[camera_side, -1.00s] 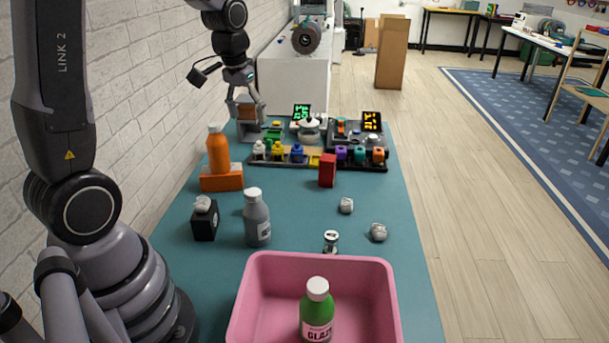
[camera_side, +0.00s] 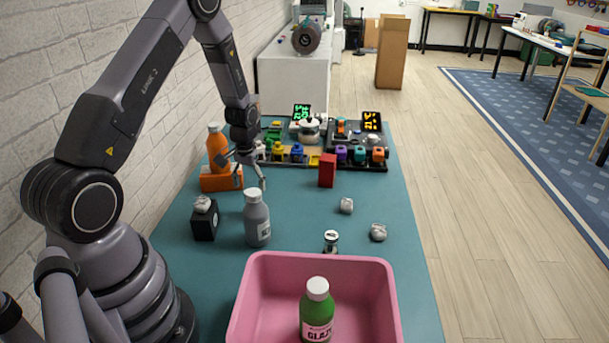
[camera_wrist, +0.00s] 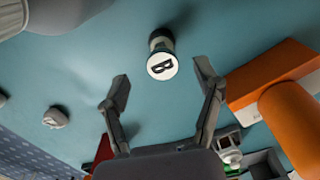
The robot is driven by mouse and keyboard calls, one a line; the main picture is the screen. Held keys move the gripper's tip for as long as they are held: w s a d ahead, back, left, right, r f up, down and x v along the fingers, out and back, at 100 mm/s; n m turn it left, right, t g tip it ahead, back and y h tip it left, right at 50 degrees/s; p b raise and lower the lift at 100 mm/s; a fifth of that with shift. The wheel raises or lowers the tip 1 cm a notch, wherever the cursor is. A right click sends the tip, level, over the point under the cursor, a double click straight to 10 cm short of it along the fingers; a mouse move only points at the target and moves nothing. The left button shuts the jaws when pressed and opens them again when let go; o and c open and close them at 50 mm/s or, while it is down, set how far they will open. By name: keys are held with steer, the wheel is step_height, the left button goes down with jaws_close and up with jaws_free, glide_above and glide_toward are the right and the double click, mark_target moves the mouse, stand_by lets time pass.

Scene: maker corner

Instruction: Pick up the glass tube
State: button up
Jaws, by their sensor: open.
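My gripper (camera_side: 247,175) is open and empty, beside the orange block and above the table, left of and farther back than the tube in the side view.
A grey bottle (camera_side: 257,222) stands between my gripper and the pink tray (camera_side: 252,297), which holds a green bottle (camera_side: 318,312). The orange block (camera_side: 221,183) carries an orange bottle (camera_side: 216,144). A red block (camera_side: 327,170) and crumpled pieces (camera_side: 378,232) stand to the right.

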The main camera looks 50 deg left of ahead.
step_height(320, 180, down, 5)
steer(key=shift+a+f, duration=0.15)
jaws_close()
stand_by(0.5)
